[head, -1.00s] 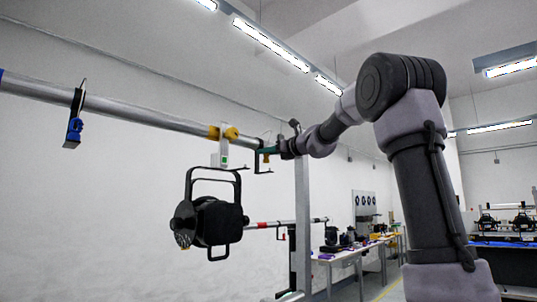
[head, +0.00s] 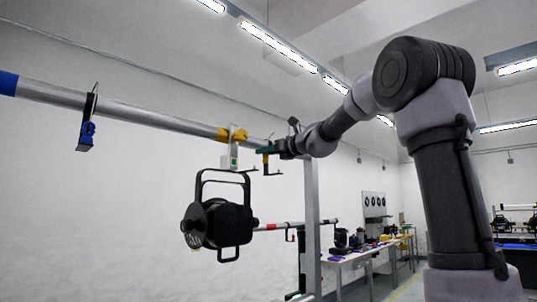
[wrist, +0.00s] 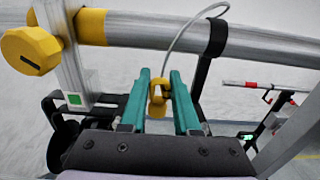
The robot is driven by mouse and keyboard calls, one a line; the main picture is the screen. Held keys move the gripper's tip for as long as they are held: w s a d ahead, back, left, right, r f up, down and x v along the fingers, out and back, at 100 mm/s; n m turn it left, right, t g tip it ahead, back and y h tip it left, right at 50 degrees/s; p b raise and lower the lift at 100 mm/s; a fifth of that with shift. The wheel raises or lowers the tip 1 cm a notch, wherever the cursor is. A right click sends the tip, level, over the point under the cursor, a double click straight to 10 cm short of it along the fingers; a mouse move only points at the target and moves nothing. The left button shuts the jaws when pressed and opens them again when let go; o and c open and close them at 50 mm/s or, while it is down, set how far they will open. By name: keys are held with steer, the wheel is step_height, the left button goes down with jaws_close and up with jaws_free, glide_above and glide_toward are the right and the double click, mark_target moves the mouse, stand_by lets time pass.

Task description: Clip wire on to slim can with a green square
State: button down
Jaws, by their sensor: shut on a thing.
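The black can (head: 217,225) hangs by its yoke from the pipe, under a yellow-knobbed clamp (head: 232,134). A green square (wrist: 74,99) is on the clamp's pale lower block. In the wrist view only dark parts of the yoke and can show at the lower left. My gripper (wrist: 158,88) has teal fingers and is shut on a yellow clip (wrist: 157,108). A thin grey wire (wrist: 185,27) rises from the clip and loops up over the pipe.
The pipe (head: 160,117) runs across the upper left, with a blue-and-black hanging clamp (head: 87,125) on it. A black strap (wrist: 212,45) is around the pipe right of my fingers. A grey post (head: 312,220) stands close to my wrist. Work tables are at the back right.

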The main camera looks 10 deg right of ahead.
steer(key=shift+s+a+f, duration=0.1)
steer(key=shift+s+a, duration=0.7)
steer(key=shift+a, duration=0.25)
steer(key=shift+s+a, duration=0.75)
steer(key=shift+a, duration=0.3)
steer(key=shift+f, duration=1.3)
stand_by(1.3)
steer(key=c, duration=0.6)
jaws_free()
steer(key=shift+o, duration=0.2)
steer(key=v, duration=1)
steer(key=shift+s+d, duration=0.25)
steer(key=shift+s, duration=0.05)
